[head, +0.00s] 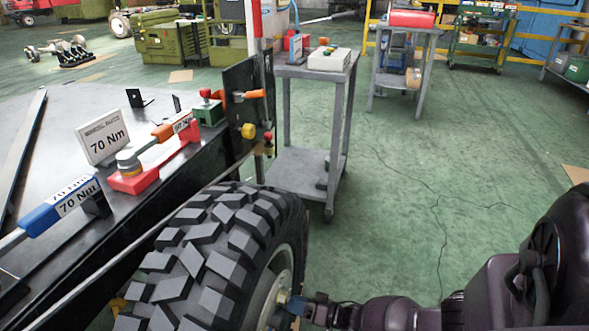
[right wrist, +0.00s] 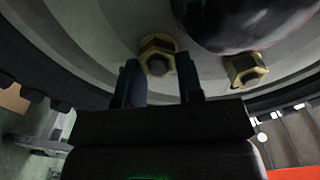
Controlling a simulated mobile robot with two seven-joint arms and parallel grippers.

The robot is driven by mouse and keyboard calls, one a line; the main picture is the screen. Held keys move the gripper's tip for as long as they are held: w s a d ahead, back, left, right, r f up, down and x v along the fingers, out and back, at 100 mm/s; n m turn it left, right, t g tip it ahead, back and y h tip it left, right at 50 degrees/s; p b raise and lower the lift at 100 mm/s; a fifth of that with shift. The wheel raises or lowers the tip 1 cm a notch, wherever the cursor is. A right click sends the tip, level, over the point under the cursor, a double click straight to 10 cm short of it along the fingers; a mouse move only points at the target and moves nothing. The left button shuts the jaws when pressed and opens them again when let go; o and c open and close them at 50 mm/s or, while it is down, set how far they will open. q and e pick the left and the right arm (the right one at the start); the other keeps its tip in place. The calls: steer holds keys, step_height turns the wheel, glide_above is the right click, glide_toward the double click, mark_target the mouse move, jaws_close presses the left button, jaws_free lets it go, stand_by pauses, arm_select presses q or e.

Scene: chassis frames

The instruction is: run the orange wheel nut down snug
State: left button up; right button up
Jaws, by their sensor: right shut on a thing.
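The big black tyre (head: 225,250) stands upright at the bottom of the head view, its pale wheel disc (head: 290,255) facing right. My right gripper (head: 297,306) reaches in from the right to the wheel face. In the right wrist view its two dark fingers (right wrist: 160,75) are on either side of a wheel nut (right wrist: 157,54) on a stud, and the gripper is shut on it. A second, similar nut (right wrist: 245,70) sits to the right. My left gripper is out of view.
A dark hub (right wrist: 235,20) bulges close above the fingers. A black bench (head: 60,150) on the left bears a torque wrench (head: 160,135) in a red cradle, a blue-handled wrench (head: 45,215) and 70 Nm signs. A grey cart (head: 310,165) stands behind the tyre. The green floor at right is open.

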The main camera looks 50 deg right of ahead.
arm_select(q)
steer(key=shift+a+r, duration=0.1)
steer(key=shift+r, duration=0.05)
arm_select(e)
steer(key=shift+m, duration=0.4)
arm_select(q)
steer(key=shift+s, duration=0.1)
arm_select(e)
steer(key=o, duration=0.7)
steer(key=shift+c, duration=0.2)
steer(key=shift+s, duration=0.15)
arm_select(q)
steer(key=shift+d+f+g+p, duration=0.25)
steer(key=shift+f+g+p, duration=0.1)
steer(key=shift+p, duration=0.25)
arm_select(e)
steer(key=v, duration=1)
steer(key=shift+s, duration=0.3)
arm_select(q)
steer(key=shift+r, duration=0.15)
